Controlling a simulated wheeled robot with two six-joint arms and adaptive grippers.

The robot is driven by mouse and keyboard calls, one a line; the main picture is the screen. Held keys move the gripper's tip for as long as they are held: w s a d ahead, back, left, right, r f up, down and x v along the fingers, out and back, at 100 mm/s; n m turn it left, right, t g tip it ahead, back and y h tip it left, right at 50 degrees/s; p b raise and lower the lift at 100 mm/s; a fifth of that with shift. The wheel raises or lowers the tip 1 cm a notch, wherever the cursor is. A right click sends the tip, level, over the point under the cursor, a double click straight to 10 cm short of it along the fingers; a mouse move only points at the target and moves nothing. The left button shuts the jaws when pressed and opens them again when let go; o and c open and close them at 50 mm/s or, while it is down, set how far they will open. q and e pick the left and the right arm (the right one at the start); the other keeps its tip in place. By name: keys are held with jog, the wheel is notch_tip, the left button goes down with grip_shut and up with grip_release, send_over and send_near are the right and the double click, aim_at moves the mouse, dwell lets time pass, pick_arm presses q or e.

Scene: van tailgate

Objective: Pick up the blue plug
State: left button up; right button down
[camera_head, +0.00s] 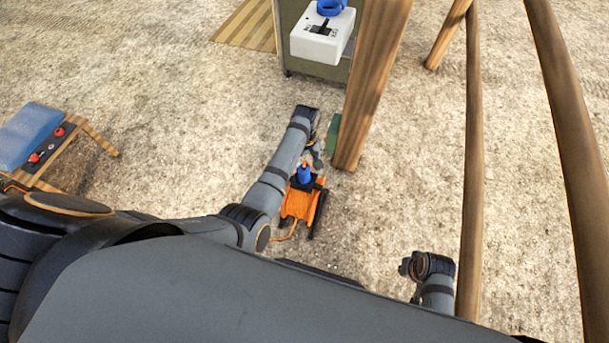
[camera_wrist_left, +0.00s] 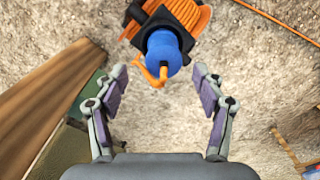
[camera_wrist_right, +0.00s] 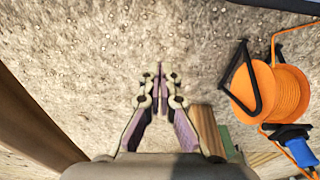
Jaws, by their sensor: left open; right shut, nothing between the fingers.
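The blue plug (camera_head: 304,174) sits at the orange cable reel (camera_head: 297,204) on the sandy ground in the head view. In the left wrist view the blue plug (camera_wrist_left: 163,52) shows ahead of the left gripper (camera_wrist_left: 160,82), roughly centred beyond its spread fingers. My left gripper is open and empty; its fingers do not touch the plug. In the right wrist view the plug (camera_wrist_right: 288,135) and reel (camera_wrist_right: 275,92) lie at the right side. My right gripper (camera_wrist_right: 160,75) is shut and empty, well apart from the plug. In the head view the right gripper's fingers are hidden.
Wooden posts (camera_head: 374,80) stand close to the left gripper and further right. A white box (camera_head: 322,36) with a blue item is at the top. Orange cable (camera_wrist_left: 275,20) trails from the reel.

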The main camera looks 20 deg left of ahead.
aim_at(304, 167)
pick_arm(q)
jog(key=shift+f, duration=0.45)
jog(key=f+b, duration=0.1)
jog(key=f, duration=0.1)
jog(key=f+b, duration=0.1)
jog(key=f, duration=0.1)
jog(key=shift+s+a+b, duration=0.15)
jog(key=shift+s+b, duration=0.05)
jog(key=shift+b, duration=0.1)
jog(key=shift+f, duration=0.15)
pick_arm(e)
notch_tip(304, 167, up, 8)
jog(key=a, duration=0.1)
jog(key=shift+s+a, duration=0.3)
jog(key=shift+a, duration=0.05)
pick_arm(q)
jog(key=shift+c, duration=0.4)
jog(key=c, duration=1.2)
jog(key=shift+c, duration=0.5)
pick_arm(e)
jog(key=shift+w, duration=0.1)
